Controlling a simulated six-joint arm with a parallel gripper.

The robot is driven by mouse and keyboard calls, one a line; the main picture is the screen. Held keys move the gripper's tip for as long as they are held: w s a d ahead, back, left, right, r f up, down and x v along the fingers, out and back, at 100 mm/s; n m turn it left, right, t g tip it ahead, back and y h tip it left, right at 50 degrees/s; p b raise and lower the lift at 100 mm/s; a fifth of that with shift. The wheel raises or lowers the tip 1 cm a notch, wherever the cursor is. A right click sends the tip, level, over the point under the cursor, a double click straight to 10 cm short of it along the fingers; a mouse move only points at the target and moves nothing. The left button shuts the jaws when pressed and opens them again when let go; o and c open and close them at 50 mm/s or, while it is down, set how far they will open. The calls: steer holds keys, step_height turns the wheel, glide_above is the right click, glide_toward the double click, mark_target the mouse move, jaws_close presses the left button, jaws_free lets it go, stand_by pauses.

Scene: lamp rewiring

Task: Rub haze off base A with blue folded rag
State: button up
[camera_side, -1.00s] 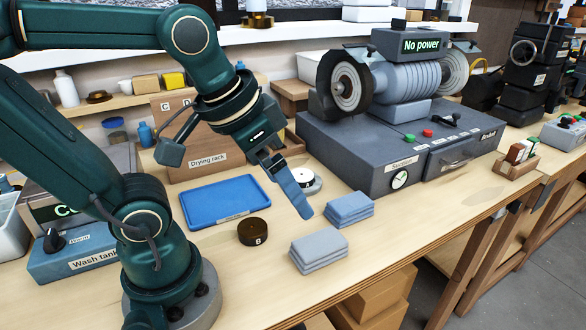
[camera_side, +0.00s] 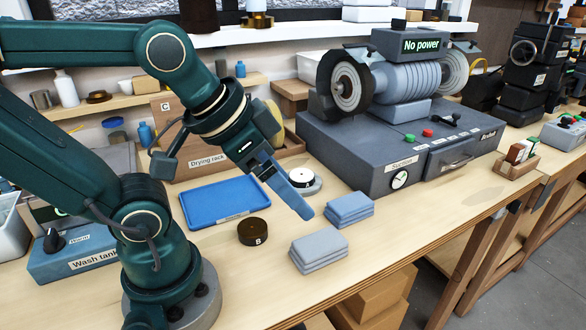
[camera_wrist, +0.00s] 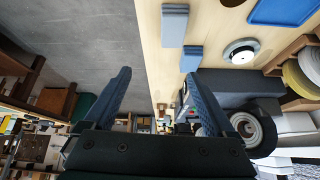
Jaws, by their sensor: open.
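The blue folded rag (camera_side: 349,208) lies in a layered stack on the bench, right of my gripper; it also shows in the wrist view (camera_wrist: 191,58). My gripper (camera_side: 303,207) is open and empty, tilted, its fingertips to the left of the rag and apart from it in the picture. The wrist view shows its two blue fingers spread (camera_wrist: 162,88). A round disc with a white top (camera_side: 302,178) sits behind the fingers, partly hidden by them; it is clear in the wrist view (camera_wrist: 241,52). I cannot read a letter A on it or see haze.
A grey folded rag (camera_side: 319,247) lies nearer the front edge. A dark disc marked B (camera_side: 253,233) lies left of it. A blue tray (camera_side: 226,203) and the drying rack (camera_side: 205,164) stand behind. The big grey machine (camera_side: 400,150) blocks the back right.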

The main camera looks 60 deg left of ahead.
steer(key=w+a+r, duration=0.1)
steer(key=w+r, duration=0.1)
steer(key=w, duration=0.5)
steer(key=g, duration=0.3)
glide_toward(348, 203)
steer(key=shift+w+d+f+n, duration=0.2)
steer(key=shift+w+f+n, duration=0.1)
steer(key=shift+n, duration=0.1)
steer(key=shift+s+a+f, duration=0.1)
steer(key=shift+a+f, duration=0.05)
steer(key=shift+f, duration=0.25)
steer(key=shift+x, duration=3.8)
steer(key=shift+a, duration=0.1)
